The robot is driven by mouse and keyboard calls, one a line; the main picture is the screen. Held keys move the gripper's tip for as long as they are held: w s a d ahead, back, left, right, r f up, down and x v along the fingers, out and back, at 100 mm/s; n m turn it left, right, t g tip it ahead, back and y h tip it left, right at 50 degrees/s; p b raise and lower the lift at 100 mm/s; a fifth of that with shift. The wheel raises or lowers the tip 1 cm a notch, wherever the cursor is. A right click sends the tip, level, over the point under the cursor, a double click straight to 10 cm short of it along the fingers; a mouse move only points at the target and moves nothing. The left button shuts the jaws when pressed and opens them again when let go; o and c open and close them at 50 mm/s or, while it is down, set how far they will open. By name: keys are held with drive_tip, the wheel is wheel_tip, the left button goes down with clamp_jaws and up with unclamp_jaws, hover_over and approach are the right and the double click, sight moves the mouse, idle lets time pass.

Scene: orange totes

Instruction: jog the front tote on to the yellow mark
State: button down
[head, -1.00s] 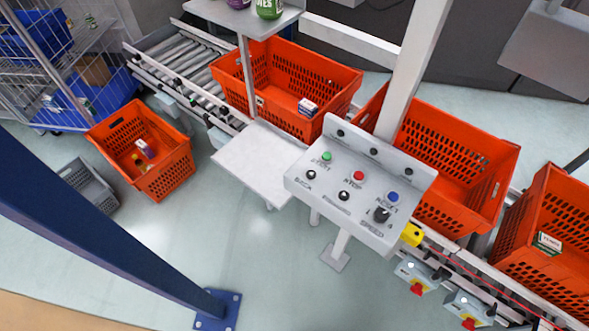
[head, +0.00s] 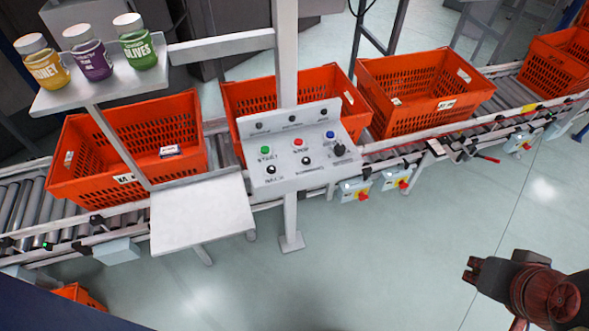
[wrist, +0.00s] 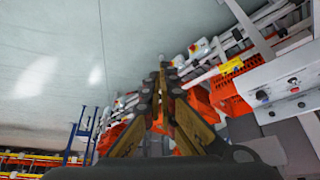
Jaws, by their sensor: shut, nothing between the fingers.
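Orange totes stand in a row on the roller conveyor. One tote (head: 75,150) is at the left with a small white box inside. A second tote (head: 240,92) is partly hidden behind the control panel (head: 300,165). A third tote (head: 395,115) stands right of the panel. I cannot tell which is the front tote. A yellow patch (head: 531,107) shows on the conveyor rail at the right; another yellow patch (wrist: 231,66) shows in the wrist view. The panel has green, red, blue and black controls. My gripper (head: 471,269) is shut and empty over the floor, right of the panel and apart from it.
A white side table (head: 200,215) juts out left of the panel. A shelf (head: 115,90) with three jars stands above the left tote. Red-knobbed switch boxes (head: 356,190) hang below the rail. More totes (head: 545,70) are at the far right. The floor in front is clear.

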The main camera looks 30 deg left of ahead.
drive_tip(key=shift+a, duration=0.15)
drive_tip(key=shift+w, duration=0.1)
drive_tip(key=w+a+r+n+t+p, duration=0.1)
drive_tip(key=w+a+r+n+p, duration=0.1)
drive_tip(key=w+r+p, duration=0.3)
drive_tip(key=w+a+r+n+p, duration=0.1)
drive_tip(key=w+a+n+p, duration=0.1)
drive_tip(key=w, duration=0.6)
drive_tip(key=w+a+n+t+y+p, duration=0.1)
drive_tip(key=w+a+n+t+p, duration=0.1)
drive_tip(key=w+a+n+p, duration=0.6)
drive_tip(key=w+a+f+n+y+p, duration=0.1)
drive_tip(key=w+a+n+y+p, duration=0.2)
drive_tip(key=a, duration=1.2)
drive_tip(key=s+a+f+n+g+y+p, duration=0.1)
drive_tip(key=s+a+f+n+p, duration=0.1)
drive_tip(key=a, duration=0.5)
drive_tip(key=s+a+f+n+g+y+p, duration=0.1)
drive_tip(key=s+a+f+n+g+y, duration=0.1)
drive_tip(key=a, duration=0.5)
drive_tip(key=shift+s+a+f+n+y+p, duration=0.2)
drive_tip(key=shift+s+f+n+y+p, duration=0.15)
drive_tip(key=shift+s+f+n, duration=0.35)
